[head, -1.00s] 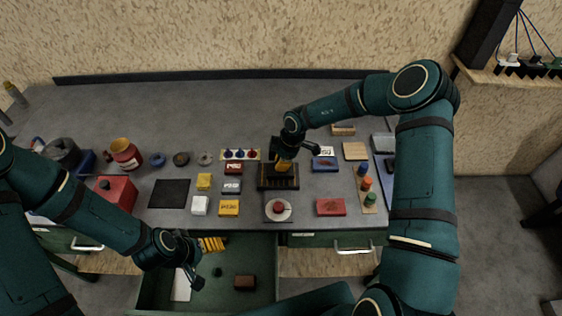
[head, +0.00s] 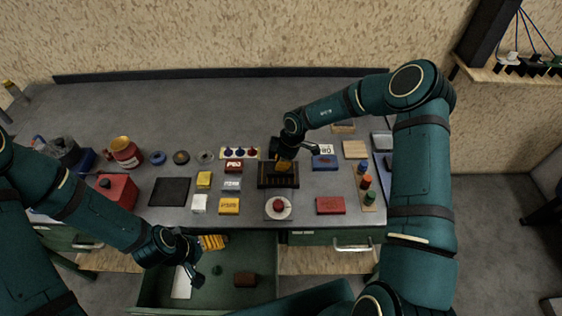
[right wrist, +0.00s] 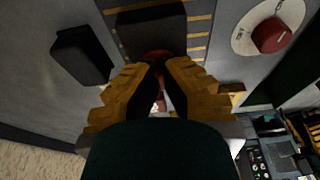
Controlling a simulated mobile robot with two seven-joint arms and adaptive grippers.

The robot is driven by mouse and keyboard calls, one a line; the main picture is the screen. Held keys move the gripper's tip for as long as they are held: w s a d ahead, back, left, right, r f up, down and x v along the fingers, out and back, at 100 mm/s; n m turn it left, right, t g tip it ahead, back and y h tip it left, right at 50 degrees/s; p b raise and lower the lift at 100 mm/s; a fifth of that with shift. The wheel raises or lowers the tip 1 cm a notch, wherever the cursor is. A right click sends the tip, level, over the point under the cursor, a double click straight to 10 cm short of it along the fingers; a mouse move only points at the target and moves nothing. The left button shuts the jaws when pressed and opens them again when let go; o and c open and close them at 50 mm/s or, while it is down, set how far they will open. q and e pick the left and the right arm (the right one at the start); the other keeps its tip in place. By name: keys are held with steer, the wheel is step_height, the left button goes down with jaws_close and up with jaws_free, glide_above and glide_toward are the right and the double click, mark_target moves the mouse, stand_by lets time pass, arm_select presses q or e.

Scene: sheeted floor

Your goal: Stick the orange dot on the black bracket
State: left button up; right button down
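My right gripper (right wrist: 158,65) has its yellow fingers drawn together at the tips over the dark, yellow-slotted tray (head: 292,184). A small reddish-orange round piece, apparently the orange dot (right wrist: 155,54), shows at the fingertips, partly hidden by them. Just beyond it in the right wrist view is a dark block on the tray, probably the black bracket (right wrist: 150,28). Whether the dot touches it I cannot tell. A second black block (right wrist: 82,54) stands beside the tray.
A white plate with a red knob (head: 278,207) lies in front of the tray. Labelled boxes, including a red one (head: 330,205), stand on both sides. Coloured cylinders (head: 366,182) stand at right. The green drawer (head: 215,295) is open below. The back of the bench is mostly clear.

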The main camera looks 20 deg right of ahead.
steer(key=c, duration=1.1)
jaws_free()
steer(key=shift+o, duration=0.2)
steer(key=v, duration=1.2)
steer(key=shift+d, duration=0.1)
